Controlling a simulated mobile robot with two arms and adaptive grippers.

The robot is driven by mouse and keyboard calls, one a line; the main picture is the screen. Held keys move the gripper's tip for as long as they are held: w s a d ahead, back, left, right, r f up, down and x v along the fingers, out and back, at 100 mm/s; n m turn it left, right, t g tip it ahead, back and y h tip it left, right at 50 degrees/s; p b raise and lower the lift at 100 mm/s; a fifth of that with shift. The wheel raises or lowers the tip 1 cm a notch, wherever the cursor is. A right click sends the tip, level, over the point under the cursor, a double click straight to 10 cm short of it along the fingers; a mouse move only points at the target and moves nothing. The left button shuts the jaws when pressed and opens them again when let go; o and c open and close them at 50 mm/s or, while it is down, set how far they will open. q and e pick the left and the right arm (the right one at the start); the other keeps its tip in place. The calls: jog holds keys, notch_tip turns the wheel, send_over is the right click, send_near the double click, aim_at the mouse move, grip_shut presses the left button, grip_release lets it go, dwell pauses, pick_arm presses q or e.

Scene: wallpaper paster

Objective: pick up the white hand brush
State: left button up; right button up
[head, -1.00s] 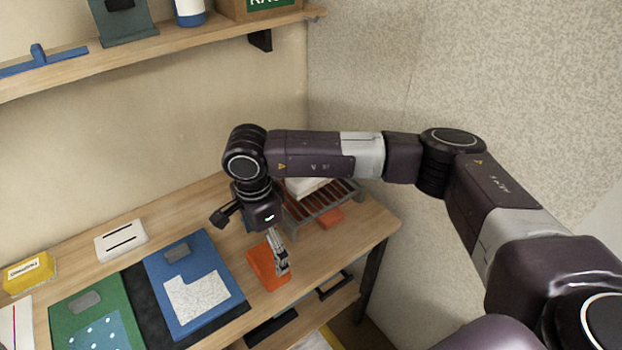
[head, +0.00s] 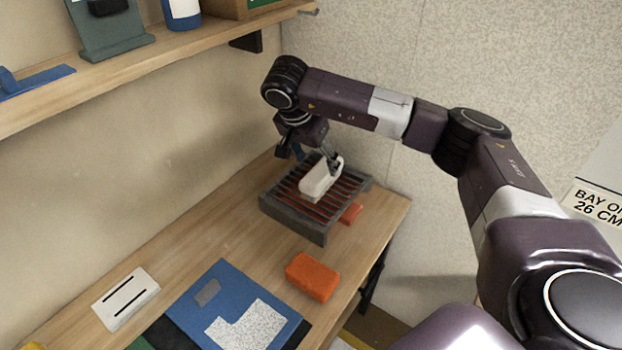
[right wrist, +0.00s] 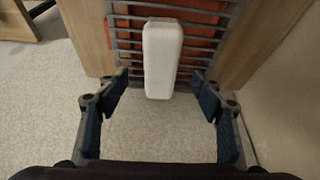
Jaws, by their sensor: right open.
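The white hand brush (head: 317,178) lies on a slatted rack (head: 292,222) at the far right end of the table. In the right wrist view the brush (right wrist: 162,58) is a long white block pointing toward me between the fingers. My right gripper (head: 334,165) is at the brush's far end in the head view. In the right wrist view my right gripper (right wrist: 160,86) is open, with one finger on each side of the brush's near end and gaps on both sides. My left gripper is not in view.
An orange block (head: 312,277) lies on the table in front of the rack. A blue board (head: 222,300) and a white slotted block (head: 126,298) lie nearer. A wooden shelf (head: 150,70) runs above; walls stand behind and right.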

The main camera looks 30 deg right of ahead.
aim_at(320, 171)
jog(key=x, duration=0.2)
jog(key=p+x, duration=0.1)
jog(key=x, duration=0.1)
jog(key=shift+d+f, duration=0.1)
jog(key=shift+d, duration=0.35)
jog(key=x, duration=0.3)
jog(key=shift+w+a+f+p, duration=0.15)
jog(key=shift+a+p, duration=0.1)
jog(key=shift+p, duration=0.05)
jog(key=c, duration=0.5)
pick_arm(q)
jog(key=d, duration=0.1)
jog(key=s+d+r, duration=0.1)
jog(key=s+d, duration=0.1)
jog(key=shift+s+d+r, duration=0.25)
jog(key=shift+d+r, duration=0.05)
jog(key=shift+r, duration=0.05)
pick_arm(e)
jog(key=c, duration=0.8)
